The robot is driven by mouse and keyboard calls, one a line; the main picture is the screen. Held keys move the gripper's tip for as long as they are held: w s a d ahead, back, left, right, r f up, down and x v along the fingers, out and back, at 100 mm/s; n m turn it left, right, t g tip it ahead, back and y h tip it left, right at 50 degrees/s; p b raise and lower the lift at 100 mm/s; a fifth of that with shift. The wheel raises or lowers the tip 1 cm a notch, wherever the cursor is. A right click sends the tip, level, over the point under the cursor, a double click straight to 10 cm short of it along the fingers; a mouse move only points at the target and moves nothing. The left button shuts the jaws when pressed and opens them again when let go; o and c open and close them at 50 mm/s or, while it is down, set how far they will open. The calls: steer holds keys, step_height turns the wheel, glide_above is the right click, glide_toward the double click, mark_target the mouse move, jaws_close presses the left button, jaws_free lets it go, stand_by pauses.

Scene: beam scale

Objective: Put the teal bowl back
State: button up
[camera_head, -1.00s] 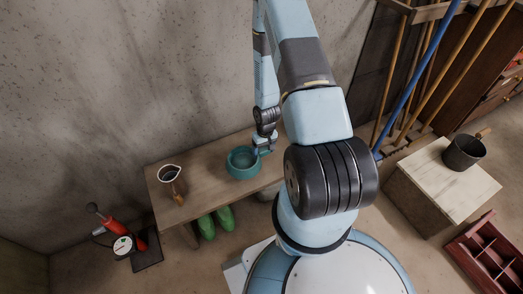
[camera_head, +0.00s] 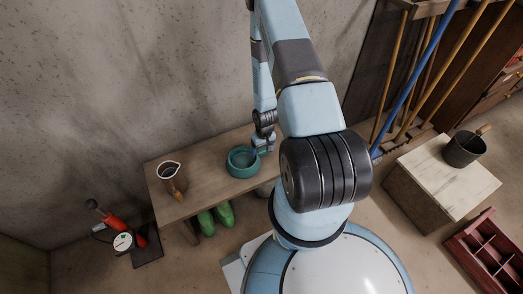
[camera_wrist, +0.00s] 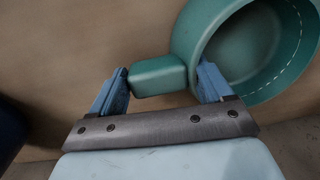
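The teal bowl (camera_head: 237,170) sits upright on the wooden bench, with my gripper (camera_head: 264,151) at its right side. In the wrist view the bowl (camera_wrist: 195,35) is at the upper right, and its stubby handle (camera_wrist: 158,76) points left. My gripper (camera_wrist: 163,84) is open, its two blue fingers apart. The handle lies between them, with the left finger by the handle's free end and the right finger close against the bowl's wall. I cannot tell whether they touch. The bowl's far side is cut off in the wrist view.
A jug (camera_head: 170,171) with a wooden handle stands on the bench (camera_head: 205,185) left of the bowl. Green boots (camera_head: 207,222) are below the bench. A dark pot (camera_head: 463,151) stands on a pale-topped block (camera_head: 440,178) at right, near a red divided crate (camera_head: 490,250).

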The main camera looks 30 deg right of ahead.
steer(key=o, duration=0.3)
steer(key=shift+r, duration=0.15)
step_height(320, 180, up, 47)
steer(key=w+a+t+h, duration=0.1)
steer(key=a+t+h, duration=0.1)
steer(key=a+t, duration=0.1)
steer(key=s+a+r+t, duration=0.1)
steer(key=s+a+r, duration=0.1)
steer(key=s+r, duration=0.4)
steer(key=s+a+r, duration=0.2)
steer(key=s+r, duration=0.5)
steer(key=s+a+r+t+y, duration=0.1)
steer(key=s+a+r, duration=0.1)
steer(key=s+r, duration=0.5)
steer(key=shift+s+a+r+t, duration=0.15)
steer(key=shift+a+t, duration=0.15)
steer(key=shift+a, duration=0.1)
